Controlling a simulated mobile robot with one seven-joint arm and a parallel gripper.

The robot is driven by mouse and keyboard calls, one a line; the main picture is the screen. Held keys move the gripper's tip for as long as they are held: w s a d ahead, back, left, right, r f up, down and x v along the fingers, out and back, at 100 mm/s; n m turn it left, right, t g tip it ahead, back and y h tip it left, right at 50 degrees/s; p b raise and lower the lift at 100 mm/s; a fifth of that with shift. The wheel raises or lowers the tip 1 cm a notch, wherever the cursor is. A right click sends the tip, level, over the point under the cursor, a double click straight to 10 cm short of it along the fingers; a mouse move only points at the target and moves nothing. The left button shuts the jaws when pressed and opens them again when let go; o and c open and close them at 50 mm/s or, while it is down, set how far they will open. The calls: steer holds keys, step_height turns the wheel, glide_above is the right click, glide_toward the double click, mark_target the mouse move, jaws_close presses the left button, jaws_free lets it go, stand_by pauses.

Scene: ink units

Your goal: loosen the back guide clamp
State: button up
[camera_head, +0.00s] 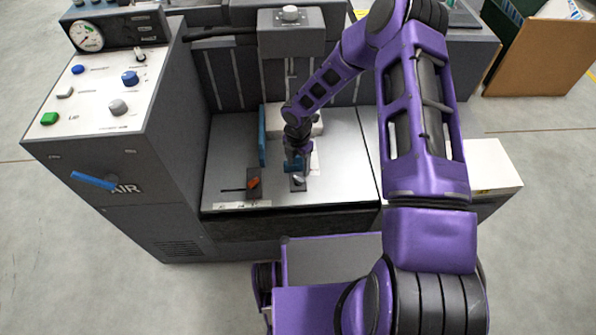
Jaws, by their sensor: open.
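My gripper (297,170) is low over the machine's grey bed (340,165), with its fingers pointing down. It is small in this view, and the gap between its fingers is hard to make out. Just below it is a dark block with a pale grey lever (298,182); I cannot tell whether the fingers touch it. To its left stands a second dark block with an orange lever (254,184). A blue upright guide plate (262,136) stands behind that block. A small blue part (292,165) shows beside my fingers, partly covered. The frame does not clearly show which clamp is the back guide's.
A control cabinet (115,100) with knobs, a gauge (86,36) and a blue AIR handle (94,180) stands at the left. A grey machine head (291,35) rises behind the bed. A white-topped surface (488,168) is at the right. The bed's right part is clear.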

mark_target(298, 178)
step_height(298, 178, up, 11)
steer(key=p, duration=0.1)
steer(key=shift+p, duration=0.3)
steer(key=shift+r, duration=0.1)
